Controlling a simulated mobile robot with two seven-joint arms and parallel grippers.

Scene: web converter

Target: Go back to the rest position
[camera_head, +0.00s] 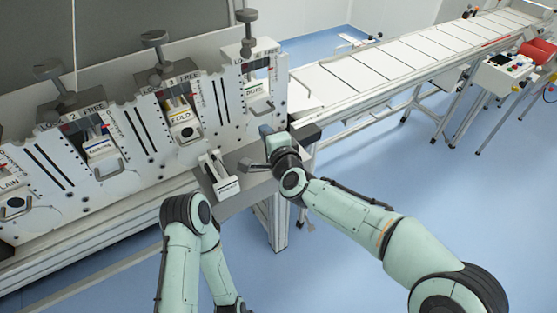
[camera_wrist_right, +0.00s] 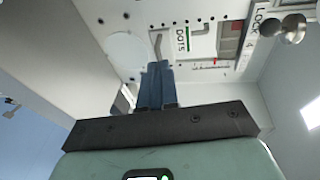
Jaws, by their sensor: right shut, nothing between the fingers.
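My right gripper (camera_head: 265,132) is shut and empty in front of the rightmost station of the white machine panel (camera_head: 215,115). In the right wrist view its blue fingers (camera_wrist_right: 157,84) are together, with nothing visible between them. They point toward the panel face beside the unit labelled DOTS (camera_wrist_right: 183,40). That unit (camera_head: 256,92) also shows in the head view, seated in its slot. My left arm is folded at the lower middle; its gripper is not in view.
A unit labelled FOLD (camera_head: 183,122) and others sit in slots to the left. A white block-like unit (camera_head: 221,178) stands on the grey ledge (camera_head: 240,190) left of my right gripper. A conveyor (camera_head: 390,60) runs toward the back right. Blue floor (camera_head: 380,170) is open at right.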

